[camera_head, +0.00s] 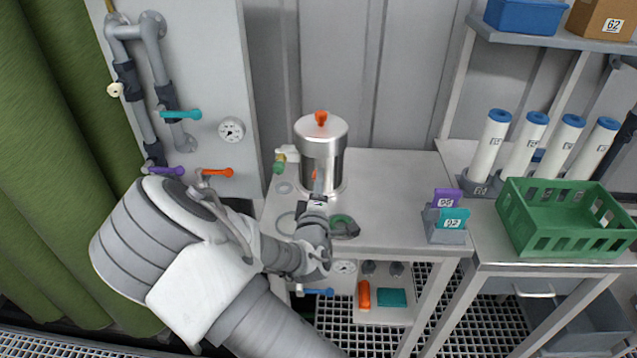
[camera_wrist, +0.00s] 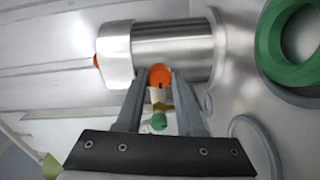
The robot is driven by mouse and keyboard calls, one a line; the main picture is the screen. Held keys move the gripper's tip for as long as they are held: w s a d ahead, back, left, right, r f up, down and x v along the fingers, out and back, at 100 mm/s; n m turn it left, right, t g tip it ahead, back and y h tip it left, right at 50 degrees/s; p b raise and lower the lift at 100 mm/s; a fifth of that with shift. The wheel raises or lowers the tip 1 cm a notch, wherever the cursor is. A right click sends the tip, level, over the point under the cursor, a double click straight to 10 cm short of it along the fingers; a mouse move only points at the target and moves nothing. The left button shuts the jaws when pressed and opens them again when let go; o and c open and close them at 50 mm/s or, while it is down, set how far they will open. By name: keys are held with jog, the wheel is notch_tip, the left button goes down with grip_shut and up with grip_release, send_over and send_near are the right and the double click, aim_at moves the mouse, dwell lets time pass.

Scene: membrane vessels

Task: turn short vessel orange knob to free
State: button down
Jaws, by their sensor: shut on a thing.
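The short steel vessel (camera_head: 322,155) stands upright on the bench, and it lies sideways in the wrist view (camera_wrist: 173,50). An orange knob (camera_wrist: 160,74) sits low on its side, with a small orange part of it showing in the head view (camera_head: 315,174). My gripper (camera_wrist: 156,83) reaches in from the front and is shut on this side knob, one finger on each side. The fingers partly cover the knob, so its exact angle is hard to tell. Another orange knob (camera_head: 321,117) tops the lid and is apart from my gripper.
A green-handled valve (camera_head: 280,164) is left of the vessel. A green ring (camera_wrist: 286,40) lies on the bench near my gripper. A wall panel with teal (camera_head: 181,115), purple and orange handles stands left. The bench right of the vessel is clear up to a card holder (camera_head: 446,235).

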jog(key=c, duration=0.5)
grip_release()
jog(key=shift+s, duration=0.1)
jog(key=s+p, duration=0.1)
jog(key=s, duration=0.4)
jog(key=s+p, duration=0.1)
jog(key=s, duration=0.5)
jog(key=s+p, duration=0.1)
jog(key=s, duration=0.5)
jog(key=shift+s+a, duration=0.1)
jog(key=shift+a, duration=0.2)
